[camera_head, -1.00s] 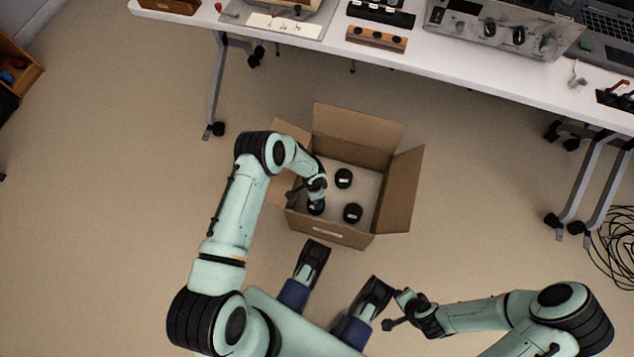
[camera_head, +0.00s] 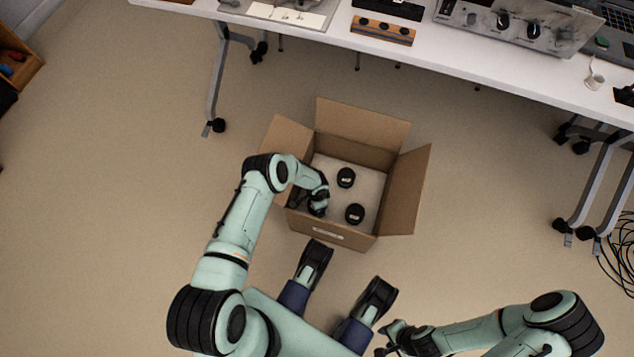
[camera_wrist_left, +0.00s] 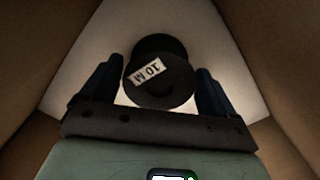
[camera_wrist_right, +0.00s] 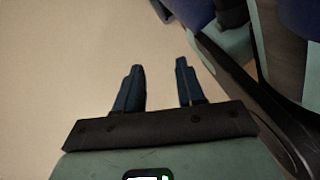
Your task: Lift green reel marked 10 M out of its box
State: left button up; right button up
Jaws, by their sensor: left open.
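A reel (camera_wrist_left: 160,82) with a white label reading 10 M stands in the open cardboard box; it looks black here, not green. My left gripper (camera_head: 318,203) reaches into the box over this reel and mostly hides it in the head view. In the left wrist view its two fingers are apart, one on each side of the reel, with small gaps. My right gripper (camera_wrist_right: 160,66) is open and empty above bare floor, away from the box; in the head view it is near the bottom edge (camera_head: 388,344).
The box (camera_head: 330,237) stands on the floor with its flaps spread. Two more dark reels (camera_head: 346,177) (camera_head: 354,214) stand in it, right of my left gripper. A white table (camera_head: 450,62) with equipment stands behind, on wheeled legs. Cables (camera_head: 619,255) lie far right.

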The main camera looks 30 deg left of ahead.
pick_arm(q)
jog(key=c, duration=0.9)
jog(key=shift+r, duration=0.1)
pick_arm(e)
jog(key=shift+w, duration=0.1)
pick_arm(q)
notch_tip(320, 180, up, 19)
jog(key=p, duration=0.6)
jog(key=shift+p, duration=0.3)
jog(key=shift+o, duration=0.2)
jog(key=shift+r, duration=0.45)
pick_arm(e)
jog(key=w+a+r+t, duration=0.2)
jog(key=w+r+t, duration=0.2)
jog(key=w+r, duration=0.5)
jog(key=shift+w+r+n, duration=0.25)
jog(key=shift+w+n, duration=0.15)
jog(key=shift+w, duration=1.1)
